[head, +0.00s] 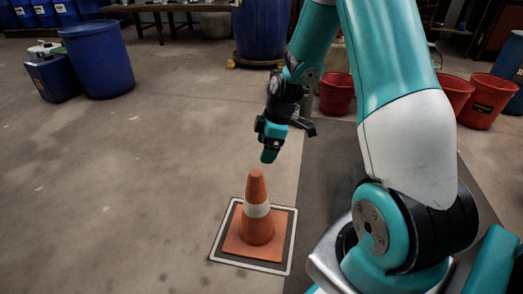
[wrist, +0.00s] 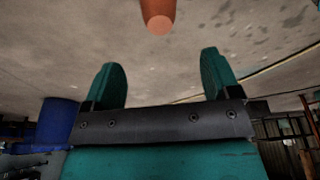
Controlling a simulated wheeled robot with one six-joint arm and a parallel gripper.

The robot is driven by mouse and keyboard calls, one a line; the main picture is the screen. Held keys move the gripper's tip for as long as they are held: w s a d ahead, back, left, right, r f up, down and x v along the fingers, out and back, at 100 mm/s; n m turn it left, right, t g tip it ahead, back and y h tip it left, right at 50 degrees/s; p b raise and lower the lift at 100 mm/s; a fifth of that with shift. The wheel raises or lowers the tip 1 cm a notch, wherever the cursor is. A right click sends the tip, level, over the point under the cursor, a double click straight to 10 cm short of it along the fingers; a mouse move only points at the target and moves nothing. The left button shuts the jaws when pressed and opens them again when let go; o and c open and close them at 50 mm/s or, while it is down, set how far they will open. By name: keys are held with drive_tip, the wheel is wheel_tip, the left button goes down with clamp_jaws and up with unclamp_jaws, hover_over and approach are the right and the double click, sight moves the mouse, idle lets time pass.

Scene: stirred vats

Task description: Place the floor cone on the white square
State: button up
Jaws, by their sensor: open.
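The orange floor cone (head: 257,220) with a white band stands upright on the floor in the head view. Its base lies inside the white square outline (head: 225,261), which has a dark inner border. My gripper (head: 270,152) is just above the cone's tip and apart from it. In the wrist view my gripper (wrist: 164,85) shows two teal fingers spread apart with nothing between them. The cone's top (wrist: 158,20) shows beyond the fingertips there, and the rest of the cone is cut off by the frame edge.
A blue barrel (head: 98,58) and a dark blue container (head: 52,77) stand at the upper left. A red bucket (head: 336,92) stands behind my arm, with more red buckets (head: 488,100) at the right. The floor left of the cone is clear.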

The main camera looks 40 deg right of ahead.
drive_tip(key=s+a+r, duration=0.1)
drive_tip(key=a+r, duration=0.6)
drive_tip(key=a, duration=0.1)
drive_tip(key=s+a+r+m+g, duration=0.1)
drive_tip(key=s+a+r+m, duration=0.1)
drive_tip(key=s+a+r, duration=0.4)
drive_tip(key=s+a+r+m+y, duration=0.1)
drive_tip(key=s+a+r+m, duration=0.1)
drive_tip(key=s+a+r, duration=0.4)
drive_tip(key=s+a, duration=0.4)
drive_tip(key=s, duration=0.3)
drive_tip(key=shift+s+a+g+y, duration=0.3)
drive_tip(key=shift+a+g, duration=0.05)
drive_tip(key=shift+g, duration=0.05)
drive_tip(key=shift+r, duration=0.1)
